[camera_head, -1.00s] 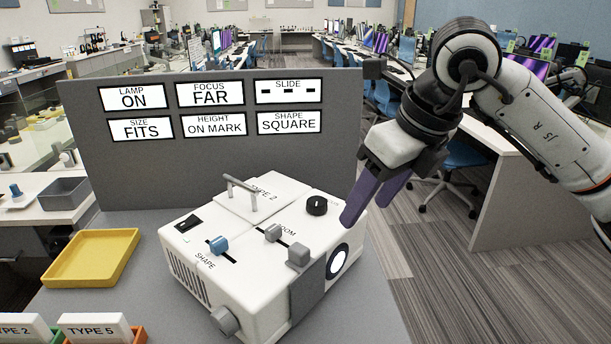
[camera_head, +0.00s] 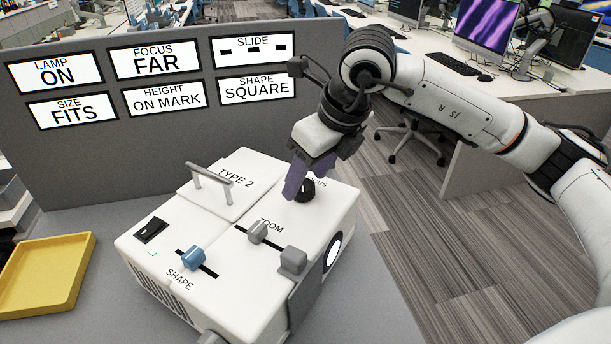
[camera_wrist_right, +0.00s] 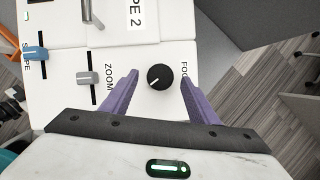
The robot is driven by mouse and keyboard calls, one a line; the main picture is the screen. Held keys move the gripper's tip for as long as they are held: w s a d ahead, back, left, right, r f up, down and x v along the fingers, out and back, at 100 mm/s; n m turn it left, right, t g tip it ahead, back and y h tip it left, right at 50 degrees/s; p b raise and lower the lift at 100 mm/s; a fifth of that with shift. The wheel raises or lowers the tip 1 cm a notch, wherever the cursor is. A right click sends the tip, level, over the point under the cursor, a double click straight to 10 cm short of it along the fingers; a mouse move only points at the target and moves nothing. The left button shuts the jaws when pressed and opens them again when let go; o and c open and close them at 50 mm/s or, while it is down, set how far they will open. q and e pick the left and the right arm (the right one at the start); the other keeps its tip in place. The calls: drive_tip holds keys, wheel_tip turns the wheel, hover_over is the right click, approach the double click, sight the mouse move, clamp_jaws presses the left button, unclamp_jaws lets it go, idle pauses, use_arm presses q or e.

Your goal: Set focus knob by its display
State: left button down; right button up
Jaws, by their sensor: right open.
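The black focus knob (camera_head: 306,190) sits on top of the white projector box (camera_head: 340,205), near its far right corner. In the right wrist view the knob (camera_wrist_right: 160,77) has a white pointer line aimed to the lower left. My right gripper (camera_head: 300,188) is open, with purple fingers; in the right wrist view its fingertips (camera_wrist_right: 158,78) lie on either side of the knob, with a gap on each side. My left gripper is not in view.
Other displays read LAMP ON, SIZE FITS, HEIGHT ON MARK and SHAPE SQUARE. The zoom slider (camera_head: 258,232), blue shape slider (camera_head: 193,258) and a grey handle (camera_head: 208,180) rise from the box top. A yellow tray (camera_head: 50,270) lies at left.

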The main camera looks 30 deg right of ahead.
drive_tip(key=shift+w+a+f, duration=0.1)
drive_tip(key=shift+w+f, duration=0.15)
drive_tip(key=shift+f, duration=0.45)
drive_tip(key=c, duration=1)
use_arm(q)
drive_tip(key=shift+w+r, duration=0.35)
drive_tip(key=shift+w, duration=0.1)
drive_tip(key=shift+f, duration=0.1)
